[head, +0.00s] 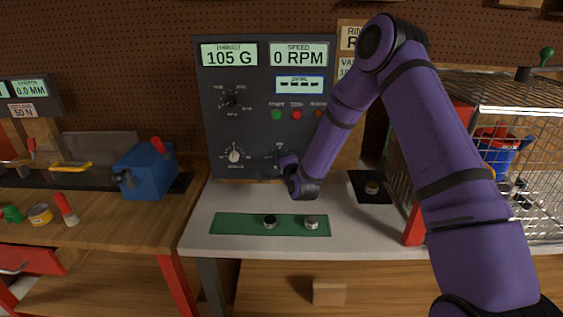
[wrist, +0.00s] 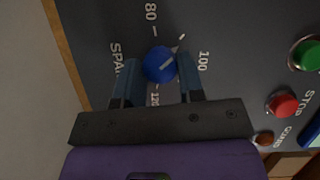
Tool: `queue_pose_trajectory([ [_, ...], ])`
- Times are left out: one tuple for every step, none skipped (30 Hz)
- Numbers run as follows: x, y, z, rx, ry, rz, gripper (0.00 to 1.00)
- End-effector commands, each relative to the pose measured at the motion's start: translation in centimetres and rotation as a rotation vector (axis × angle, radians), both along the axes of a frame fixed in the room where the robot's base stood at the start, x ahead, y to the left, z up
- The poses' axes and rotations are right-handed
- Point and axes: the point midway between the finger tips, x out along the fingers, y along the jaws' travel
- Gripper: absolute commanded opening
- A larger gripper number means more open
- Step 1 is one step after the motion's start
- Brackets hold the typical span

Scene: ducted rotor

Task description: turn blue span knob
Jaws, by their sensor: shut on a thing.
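The blue span knob (wrist: 158,66) is on the dark panel face in the wrist view, with 80, 100 and 120 printed around it. Its pale pointer line slants to the upper right, between the 80 and the 100. My gripper (wrist: 159,72) has one finger on each side of the knob and is shut on it. In the head view my gripper (head: 278,164) is at the lower right of the control panel (head: 255,125) and hides the knob. The panel's displays read THRUST 105 G and SPEED 0 RPM.
A green start button (wrist: 308,54) and a red stop button (wrist: 284,103) are right of the knob in the wrist view. A green mat (head: 240,223) with two small round pieces lies in front. A wire cage (head: 510,150) stands right.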

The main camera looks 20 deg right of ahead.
Motion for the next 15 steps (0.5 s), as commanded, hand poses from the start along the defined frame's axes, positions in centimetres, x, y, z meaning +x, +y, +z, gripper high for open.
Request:
queue_pose_trajectory([
  [-0.05,0.14,0.06,-0.041,0.014,0.002,0.12],
  [-0.05,0.16,0.11,-0.068,0.022,0.003,0.12],
  [-0.05,0.17,0.13,-0.104,0.034,0.003,0.12],
  [-0.04,0.13,0.14,-0.130,0.043,0.002,0.12],
  [-0.04,0.12,0.14,-0.156,0.051,0.001,0.12],
  [-0.05,0.18,0.14,-0.190,0.063,0.003,0.12],
  [-0.04,0.21,0.18,-0.215,0.070,0.003,0.12],
  [-0.04,0.21,0.20,-0.239,0.079,0.003,0.12],
  [-0.03,0.18,0.22,-0.271,0.088,0.002,0.12],
  [-0.03,0.18,0.21,-0.293,0.095,0.002,0.12],
  [-0.05,0.20,0.20,-0.314,0.104,0.003,0.12],
  [-0.04,0.25,0.21,-0.342,0.112,0.003,0.12],
  [-0.04,0.26,0.23,-0.362,0.118,0.003,0.12],
  [-0.03,0.22,0.22,-0.380,0.125,0.003,0.12],
  [-0.02,0.18,0.26,-0.404,0.133,0.002,0.12],
])
